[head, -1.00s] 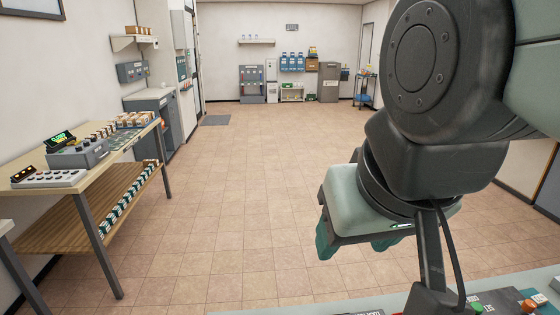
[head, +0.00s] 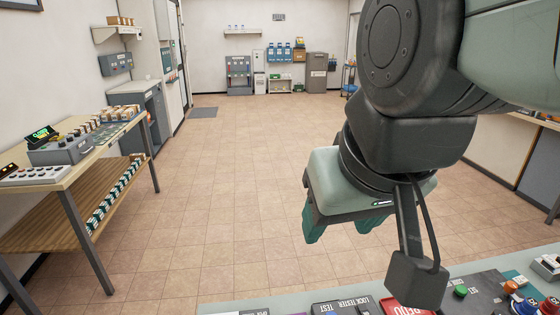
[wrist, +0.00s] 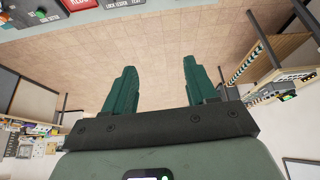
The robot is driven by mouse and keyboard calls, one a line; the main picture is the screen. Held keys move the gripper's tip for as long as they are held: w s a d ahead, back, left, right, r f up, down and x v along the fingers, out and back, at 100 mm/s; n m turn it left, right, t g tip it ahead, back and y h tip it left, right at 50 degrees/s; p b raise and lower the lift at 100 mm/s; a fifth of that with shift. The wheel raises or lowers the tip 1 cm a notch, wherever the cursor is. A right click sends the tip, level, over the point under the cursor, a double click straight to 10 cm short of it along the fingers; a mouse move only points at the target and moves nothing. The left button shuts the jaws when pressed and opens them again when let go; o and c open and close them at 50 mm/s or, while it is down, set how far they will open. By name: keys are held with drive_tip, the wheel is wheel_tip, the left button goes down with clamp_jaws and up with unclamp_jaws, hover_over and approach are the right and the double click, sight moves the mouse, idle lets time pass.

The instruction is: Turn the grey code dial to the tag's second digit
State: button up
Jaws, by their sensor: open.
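My gripper (head: 345,228) hangs in the middle right of the head view, above the floor just beyond the near bench. Its two green fingers stand apart with nothing between them, as the wrist view (wrist: 157,75) also shows. I cannot make out a grey code dial or a tag for certain in either view. A grey box with knobs (head: 68,150) stands on the wooden table at the left, too small to read.
The near bench (head: 240,308) carries a lock tester panel (head: 343,307), a red panel (head: 400,307) and several coloured buttons. The wooden table (head: 75,175) at left holds boxes and a lit display (head: 41,135). The tiled floor (head: 200,230) between is clear.

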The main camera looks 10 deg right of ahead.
drive_tip(key=w+d+f+m+g+y, duration=0.1)
drive_tip(key=w+d+f+m, duration=0.35)
drive_tip(key=w+d, duration=0.35)
drive_tip(key=w+d+f+m+g, duration=0.2)
drive_tip(key=w+d+f+m, duration=0.3)
drive_tip(key=d, duration=0.4)
drive_tip(key=s+d+f+m+g+h, duration=0.1)
drive_tip(key=s+d+f+m, duration=0.35)
drive_tip(key=d+f, duration=0.7)
drive_tip(key=s+d+f+m+g, duration=0.1)
drive_tip(key=s+d+f+m, duration=0.35)
drive_tip(key=d+f, duration=0.7)
drive_tip(key=f, duration=0.2)
drive_tip(key=d+f, duration=0.1)
drive_tip(key=f, duration=0.2)
drive_tip(key=w+f, duration=0.1)
drive_tip(key=f, duration=0.2)
drive_tip(key=shift+d+f, duration=0.15)
drive_tip(key=shift+d, duration=0.25)
drive_tip(key=c, duration=1.1)
drive_tip(key=shift+o, duration=0.2)
